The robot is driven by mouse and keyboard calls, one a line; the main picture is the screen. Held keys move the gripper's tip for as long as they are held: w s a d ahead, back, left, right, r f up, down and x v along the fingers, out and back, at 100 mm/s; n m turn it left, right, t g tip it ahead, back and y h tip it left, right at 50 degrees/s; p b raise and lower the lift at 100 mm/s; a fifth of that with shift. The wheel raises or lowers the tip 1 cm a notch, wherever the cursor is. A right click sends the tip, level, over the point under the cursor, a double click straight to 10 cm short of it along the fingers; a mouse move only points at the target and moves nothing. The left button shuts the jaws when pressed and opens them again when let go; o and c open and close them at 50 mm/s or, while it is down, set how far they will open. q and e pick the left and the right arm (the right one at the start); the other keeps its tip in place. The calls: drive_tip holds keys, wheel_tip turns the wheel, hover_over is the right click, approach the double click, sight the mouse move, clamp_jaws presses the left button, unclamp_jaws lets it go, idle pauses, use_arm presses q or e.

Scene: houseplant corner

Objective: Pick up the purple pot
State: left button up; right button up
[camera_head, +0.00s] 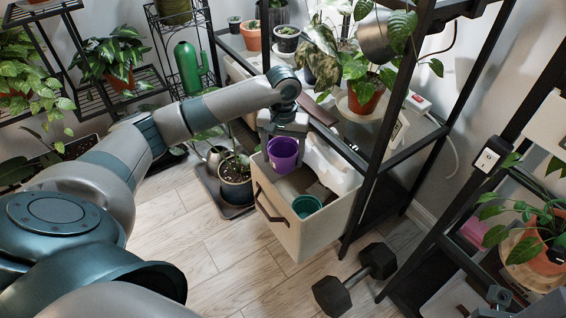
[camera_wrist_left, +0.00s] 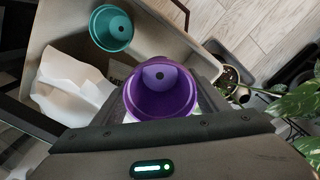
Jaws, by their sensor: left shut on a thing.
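The purple pot (camera_head: 283,155) is upright at my left gripper (camera_head: 282,137), just below its wrist in the head view. The left gripper is shut on the pot. In the left wrist view the pot (camera_wrist_left: 162,90) shows from above, empty, with a dark hole in its bottom. The pot is over the back left part of the pulled-out beige fabric bin (camera_head: 296,238); I cannot tell how far its base is above the bin's floor. The fingertips are mostly hidden.
A teal pot (camera_head: 306,206) and a white crumpled bag (camera_head: 331,165) are in the bin. A black potted plant (camera_head: 236,182) stands on a tray left of it. A dumbbell (camera_head: 355,279) lies on the floor in front. Black shelf posts (camera_head: 385,150) rise close to the right.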

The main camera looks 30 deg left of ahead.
sight(283, 153)
use_arm(q)
drive_tip(key=shift+r+p, duration=0.45)
drive_tip(key=shift+r, duration=1.35)
